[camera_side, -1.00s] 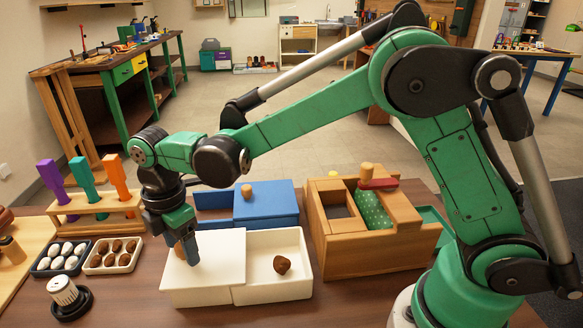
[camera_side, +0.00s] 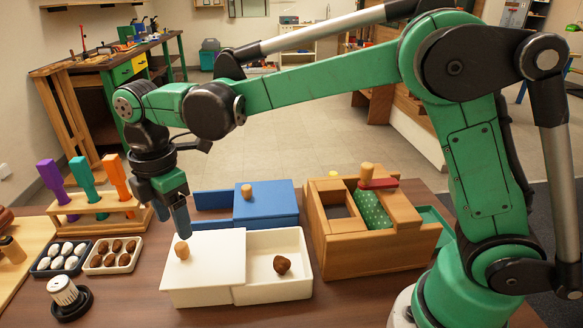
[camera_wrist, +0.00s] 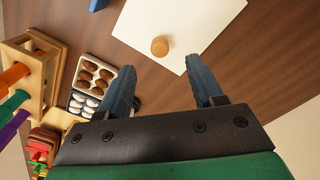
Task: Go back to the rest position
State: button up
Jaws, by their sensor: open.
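My gripper (camera_side: 178,220) is open and empty, just above the wooden knob (camera_side: 182,250) on the white box's lid. In the wrist view its two blue fingers (camera_wrist: 162,80) are spread apart, with the knob (camera_wrist: 160,46) beyond their tips. The white lid (camera_side: 205,262) covers the left part of the white box (camera_side: 272,291). The right compartment is uncovered and holds a brown lump (camera_side: 282,264).
A blue box (camera_side: 265,207) stands behind the white box, and a wooden box (camera_side: 370,250) stands to the right. A rack (camera_side: 100,208) with coloured handles, two egg trays (camera_side: 112,256) and a round dial (camera_side: 68,296) are at left.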

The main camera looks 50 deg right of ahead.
jog(key=s+d+m+t, duration=0.3)
jog(key=s+d+m, duration=0.2)
jog(key=d+m, duration=0.2)
jog(key=s+d+r+m+t, duration=0.1)
jog(key=s+d+m+t, duration=0.3)
jog(key=d+m, duration=0.3)
jog(key=s+m, duration=0.1)
jog(key=m, duration=0.3)
jog(key=shift+s+d+r, duration=0.25)
jog(key=shift+s, duration=0.1)
